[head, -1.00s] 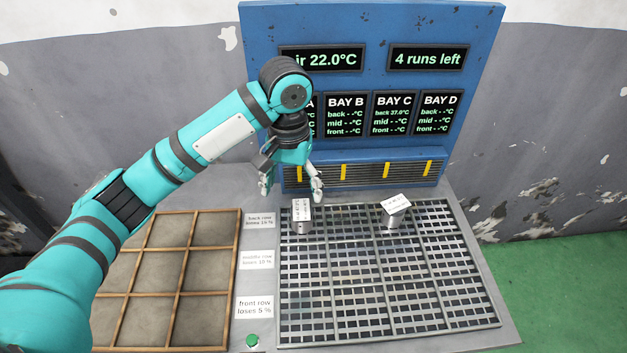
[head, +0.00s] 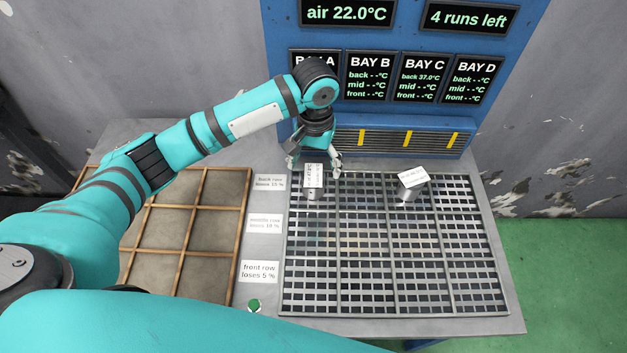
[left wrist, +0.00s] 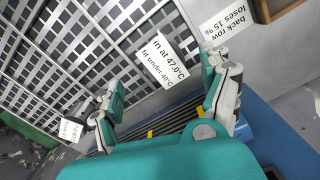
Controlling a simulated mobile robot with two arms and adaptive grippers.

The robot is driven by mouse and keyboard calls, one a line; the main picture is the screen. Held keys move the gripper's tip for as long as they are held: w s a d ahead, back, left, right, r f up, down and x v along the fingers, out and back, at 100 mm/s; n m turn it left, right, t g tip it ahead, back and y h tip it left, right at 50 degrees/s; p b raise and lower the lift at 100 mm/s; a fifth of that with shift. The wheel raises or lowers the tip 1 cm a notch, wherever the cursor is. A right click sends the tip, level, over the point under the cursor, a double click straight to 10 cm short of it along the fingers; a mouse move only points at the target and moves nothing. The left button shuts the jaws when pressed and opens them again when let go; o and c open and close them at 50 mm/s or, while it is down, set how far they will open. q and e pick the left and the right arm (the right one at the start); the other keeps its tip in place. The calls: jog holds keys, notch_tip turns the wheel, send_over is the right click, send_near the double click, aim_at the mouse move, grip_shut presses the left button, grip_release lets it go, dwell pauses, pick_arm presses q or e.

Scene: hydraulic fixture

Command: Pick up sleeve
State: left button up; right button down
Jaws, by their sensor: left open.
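A metal sleeve (head: 313,193) with a white tag stands at the back left of the grate, in the bay A column. Its tag (left wrist: 164,60) reads "in at 47.0°C, fit under 40°C" in the left wrist view. A second tagged sleeve (head: 409,192) stands at the back of the bay C column; a white tag (left wrist: 70,129) also shows at the left of the wrist view. My left gripper (head: 314,166) is open just behind the bay A sleeve, its fingers to either side of the tag. I cannot tell whether they touch it. My right gripper is not in view.
The slatted grate (head: 395,251) is otherwise bare. A wooden divided tray (head: 246,215) lies to its left, partly behind my arm. A green button (head: 254,304) sits at the front. The blue panel (head: 400,28) rises close behind the gripper.

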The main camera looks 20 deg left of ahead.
aim_at(313, 175)
pick_arm(q)
jog(key=shift+w+a+f+p, duration=0.1)
jog(key=shift+a+f+p, duration=0.1)
jog(key=shift+f, duration=1.3)
jog(key=shift+a+f+p, duration=0.1)
jog(key=shift+f+p, duration=0.05)
jog(key=shift+f, duration=1.3)
grip_shut()
jog(key=shift+r, duration=0.1)
